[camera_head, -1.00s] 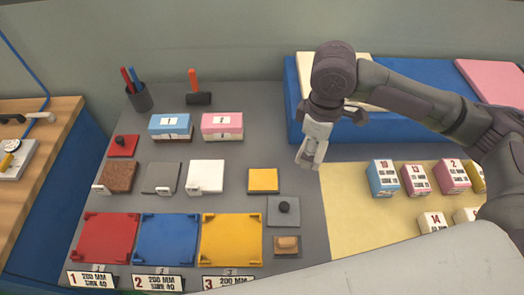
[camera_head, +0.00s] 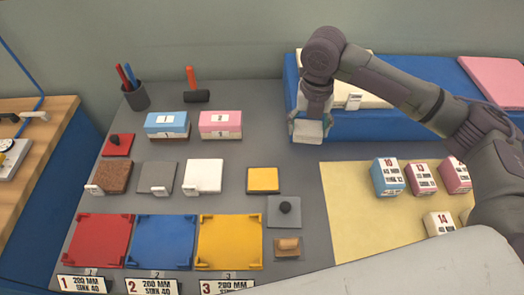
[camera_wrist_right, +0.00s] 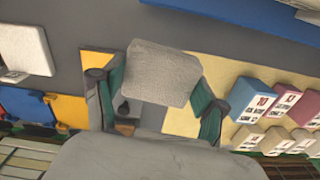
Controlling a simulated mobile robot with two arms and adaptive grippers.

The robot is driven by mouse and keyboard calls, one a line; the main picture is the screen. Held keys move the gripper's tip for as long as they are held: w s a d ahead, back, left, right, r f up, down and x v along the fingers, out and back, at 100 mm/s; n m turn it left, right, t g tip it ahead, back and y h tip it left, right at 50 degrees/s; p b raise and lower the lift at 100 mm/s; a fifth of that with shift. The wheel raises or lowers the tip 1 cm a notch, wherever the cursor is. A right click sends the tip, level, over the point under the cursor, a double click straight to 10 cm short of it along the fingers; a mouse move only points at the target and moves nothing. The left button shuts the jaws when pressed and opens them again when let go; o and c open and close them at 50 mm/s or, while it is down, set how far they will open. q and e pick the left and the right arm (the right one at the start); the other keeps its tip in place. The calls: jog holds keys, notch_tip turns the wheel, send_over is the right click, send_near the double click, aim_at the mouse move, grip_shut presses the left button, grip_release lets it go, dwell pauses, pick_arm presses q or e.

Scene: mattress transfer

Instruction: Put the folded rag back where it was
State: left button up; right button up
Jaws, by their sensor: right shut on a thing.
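My right gripper (camera_head: 310,118) hangs over the grey table, just in front of the blue platform. It is shut on a pale grey, squarish block-like thing that looks like the folded rag (camera_head: 308,132). In the right wrist view the folded rag (camera_wrist_right: 162,72) sits between the two green-padded fingers of my right gripper (camera_wrist_right: 158,100), seen slightly tilted. It looks clear of the table. My left gripper is not in view.
The blue platform (camera_head: 400,125) carries cream and pink pads at the back. Labelled boxes (camera_head: 387,178) stand on the yellow mat (camera_head: 350,215). Blue (camera_head: 167,124) and pink (camera_head: 220,124) blocks, small pads and coloured trays (camera_head: 165,243) fill the left. Grey table below the gripper is bare.

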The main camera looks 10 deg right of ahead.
jog(key=shift+w+f+n, duration=0.15)
jog(key=shift+w+n, duration=0.05)
jog(key=shift+n, duration=0.4)
jog(key=p, duration=0.2)
send_over(262, 151)
notch_tip(262, 151, down, 7)
jog(key=shift+r, duration=0.1)
notch_tip(262, 151, down, 4)
jog(key=shift+r+p, duration=0.15)
jog(key=shift+p, duration=0.45)
jog(key=shift+f, duration=0.25)
jog(key=shift+f, duration=0.2)
jog(key=o, duration=1)
jog(key=shift+r, duration=0.15)
